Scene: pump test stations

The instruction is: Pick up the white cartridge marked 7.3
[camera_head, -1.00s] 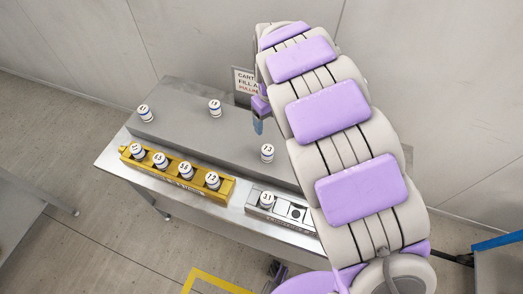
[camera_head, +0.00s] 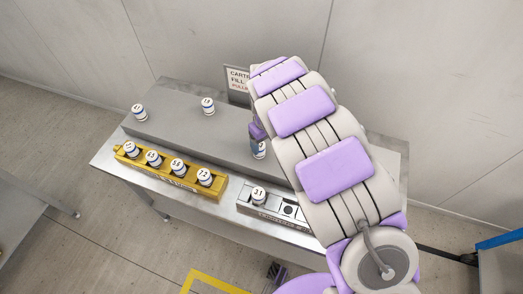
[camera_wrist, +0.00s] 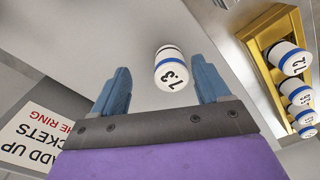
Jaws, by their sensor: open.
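The white cartridge marked 7.3 (camera_head: 259,151) stands on the grey raised block of the bench, partly hidden by my gripper (camera_head: 257,132) in the head view. In the wrist view the same cartridge (camera_wrist: 171,68) has a blue band and a dark band, and its 7.3 mark reads upside down. My gripper (camera_wrist: 161,66) is open, with one blue finger on each side of the cartridge in the picture. Gaps show on both sides. I cannot tell how far the fingertips are from it in depth.
A yellow rack (camera_head: 222,186) holds several similar cartridges. A grey rack (camera_head: 273,208) holds a cartridge marked 3.1 (camera_head: 258,195). Two more cartridges, left (camera_head: 139,111) and right (camera_head: 208,105), stand on the raised block (camera_head: 175,125). A sign (camera_head: 237,80) stands behind.

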